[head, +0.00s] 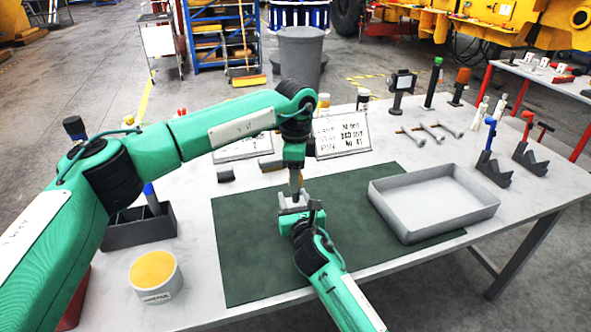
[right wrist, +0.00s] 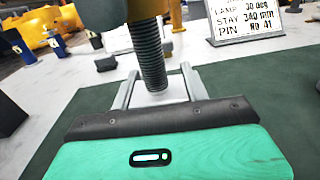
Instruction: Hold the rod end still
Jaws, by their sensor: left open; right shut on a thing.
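A dark threaded rod (right wrist: 152,60) stands nearly upright in the right wrist view. Its lower end meets a pale grey block, the rod end (right wrist: 166,92), between the fingers of my right gripper (right wrist: 158,88). In the head view the rod (head: 295,182) shows as a short grey piece above my right gripper (head: 296,205), which is shut on the rod end over the green mat. My left gripper (head: 294,165) points down directly above, open at the rod's upper part. Its fingertips are too small to make out, and I cannot tell whether they touch the rod.
The green mat (head: 245,245) lies under both grippers. A grey tray (head: 440,222) stands to the right, a dark bin (head: 135,232) and a yellow-topped pot (head: 156,285) to the left. A sign (head: 342,135) stands behind.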

